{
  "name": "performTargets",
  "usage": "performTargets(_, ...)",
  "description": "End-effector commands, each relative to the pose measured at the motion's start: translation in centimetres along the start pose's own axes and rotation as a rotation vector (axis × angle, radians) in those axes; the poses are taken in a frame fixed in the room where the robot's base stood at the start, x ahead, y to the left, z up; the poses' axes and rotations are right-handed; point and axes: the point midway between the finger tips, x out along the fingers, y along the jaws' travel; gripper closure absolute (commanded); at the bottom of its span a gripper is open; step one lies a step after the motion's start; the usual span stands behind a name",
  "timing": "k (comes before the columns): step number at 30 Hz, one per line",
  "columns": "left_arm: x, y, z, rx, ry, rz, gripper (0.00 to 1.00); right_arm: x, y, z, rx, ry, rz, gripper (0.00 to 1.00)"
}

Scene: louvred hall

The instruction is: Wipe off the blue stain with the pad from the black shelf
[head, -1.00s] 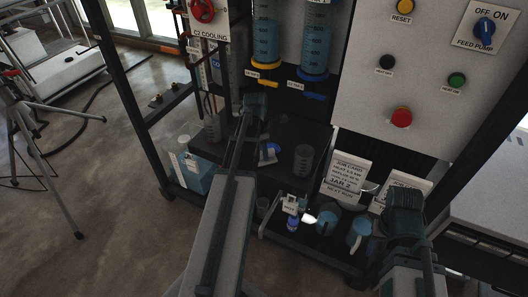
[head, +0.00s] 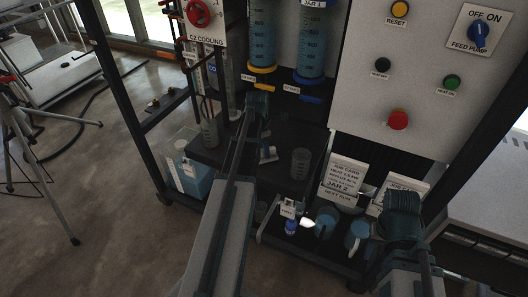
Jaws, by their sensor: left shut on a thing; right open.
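The black shelf (head: 225,150) spans the rack's middle, under the measuring cylinders. A small grey-blue pad (head: 268,154) is on it near its centre. My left gripper (head: 264,136) reaches over the shelf from the front, is shut on the pad and points down. Its fingers are mostly hidden behind its own wrist. I cannot make out a clear blue stain on the shelf now; the pad and arm hide part of the surface. My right gripper (head: 398,205) is at the lower right, in front of the job cards, open and seemingly empty; its fingertips are hard to see.
A clear beaker (head: 301,163) stands right of the pad. A glass vessel (head: 210,133) stands at the shelf's left. A lower tray (head: 290,240) holds a small blue bottle (head: 291,225) and blue jugs (head: 327,224). A blue-filled container (head: 190,175) stands at lower left.

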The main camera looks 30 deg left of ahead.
Motion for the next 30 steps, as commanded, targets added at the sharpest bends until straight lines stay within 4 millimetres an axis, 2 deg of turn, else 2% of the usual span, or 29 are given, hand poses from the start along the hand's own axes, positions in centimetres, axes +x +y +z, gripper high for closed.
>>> performTargets(15,0.6,2.4,2.3,0.000,0.000,0.000,1.00,0.3,0.0,0.0,0.000,0.000,0.000,0.50)
performTargets(23,0.6,2.6,2.5,0.000,0.000,0.001,1.00,0.3,0.0,0.0,0.000,0.000,0.000,0.50)
performTargets(30,0.7,3.7,3.6,0.000,-0.001,0.001,1.00,0.2,0.0,0.0,0.000,0.000,0.000,0.50)
